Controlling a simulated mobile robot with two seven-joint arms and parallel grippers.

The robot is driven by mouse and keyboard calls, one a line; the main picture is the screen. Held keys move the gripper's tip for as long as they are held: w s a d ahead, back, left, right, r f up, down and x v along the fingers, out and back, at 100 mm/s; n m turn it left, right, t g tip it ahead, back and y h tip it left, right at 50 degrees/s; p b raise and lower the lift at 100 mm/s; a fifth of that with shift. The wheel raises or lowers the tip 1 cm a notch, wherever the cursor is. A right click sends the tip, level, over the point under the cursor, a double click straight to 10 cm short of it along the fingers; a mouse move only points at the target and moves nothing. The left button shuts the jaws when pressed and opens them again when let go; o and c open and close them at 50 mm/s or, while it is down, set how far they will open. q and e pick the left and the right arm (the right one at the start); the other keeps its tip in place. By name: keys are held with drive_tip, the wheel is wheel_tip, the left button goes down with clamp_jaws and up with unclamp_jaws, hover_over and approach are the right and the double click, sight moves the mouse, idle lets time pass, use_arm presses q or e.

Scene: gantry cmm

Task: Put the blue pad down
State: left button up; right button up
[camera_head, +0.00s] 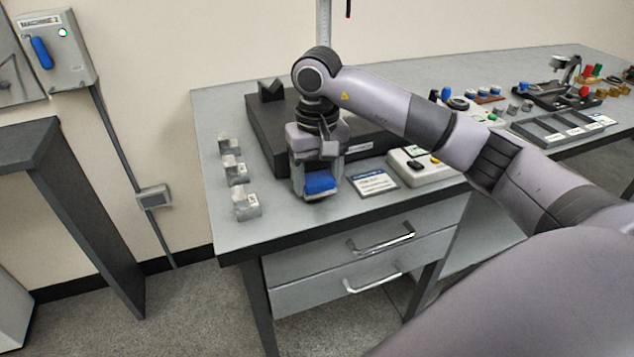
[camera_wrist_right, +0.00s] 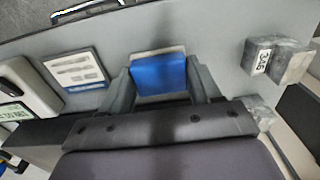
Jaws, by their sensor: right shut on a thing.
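The blue pad (camera_head: 320,182) is at the lower end of my right gripper (camera_head: 318,185), close to the front edge of the grey table (camera_head: 285,221). In the right wrist view the blue pad (camera_wrist_right: 159,75) sits between the two fingers of my right gripper (camera_wrist_right: 161,84), which is shut on it. A pale strip shows along the pad's far edge. I cannot tell whether the pad touches the tabletop. My left gripper is in neither view.
Several metal blocks (camera_head: 246,203) stand to the left on the table. A dark slab (camera_head: 262,132) lies behind the gripper. A label card (camera_head: 374,182) and a control box (camera_head: 422,168) are to the right. Bare tabletop lies between blocks and gripper.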

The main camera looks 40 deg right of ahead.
sight(317, 178)
drive_tip(key=shift+f, duration=0.85)
drive_tip(key=shift+f, duration=0.1)
drive_tip(key=o, duration=1.1)
drive_tip(key=shift+o, duration=0.2)
wheel_tip(317, 178, up, 12)
drive_tip(key=p, duration=0.1)
